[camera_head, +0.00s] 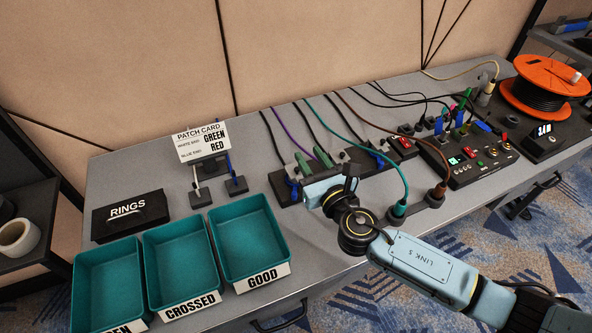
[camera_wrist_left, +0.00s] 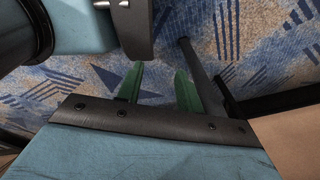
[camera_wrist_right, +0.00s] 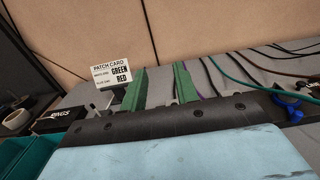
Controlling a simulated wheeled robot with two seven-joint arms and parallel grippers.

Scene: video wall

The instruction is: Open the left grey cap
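My right gripper (camera_head: 312,160) reaches over the table from the right, at the dark cable blocks along the back. Its two green fingers stand apart, and they also show in the right wrist view (camera_wrist_right: 159,88) with nothing clearly between them. A small pale grey piece (camera_head: 291,169), possibly the left grey cap, sits just left of the fingers on the left dark block (camera_head: 284,189). Another grey piece (camera_head: 344,157) sits right of them. The gripper partly hides the left block, and I cannot tell whether the cap is touched. My left gripper (camera_wrist_left: 158,88) is open and empty above the carpet.
Green trays (camera_head: 182,262) stand at the front left. A black RINGS box (camera_head: 130,214) and the patch card (camera_head: 201,141) are behind them. A switch panel (camera_head: 470,160) and an orange cable reel (camera_head: 545,85) stand at right. Cables run behind the blocks.

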